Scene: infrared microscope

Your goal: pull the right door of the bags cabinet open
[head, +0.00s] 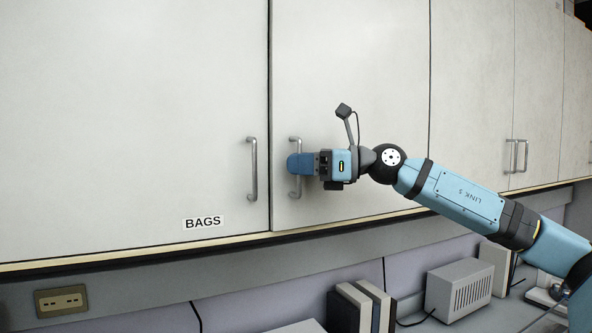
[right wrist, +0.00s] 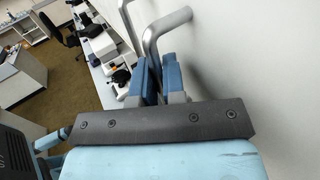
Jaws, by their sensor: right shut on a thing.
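The bags cabinet has a left door (head: 130,110) with a BAGS label (head: 204,222) and a right door (head: 350,80). Both doors look closed, with a thin dark seam between them. The right door's handle (head: 295,142) is a vertical metal bar near that seam. My right gripper (head: 296,164) is shut on this handle around its middle. In the right wrist view the blue fingers (right wrist: 160,80) are close together at the metal handle (right wrist: 165,30), beside the pale door face (right wrist: 260,60). The left door's handle (head: 252,168) is free. My left gripper is not in view.
More cabinet doors with handles (head: 516,156) continue to the right. Below the cabinets, a grey vented box (head: 458,288) and binder-like items (head: 360,306) stand on the counter. A wall socket (head: 61,301) is at lower left. The right wrist view shows floor (right wrist: 60,75) and a chair (right wrist: 58,32).

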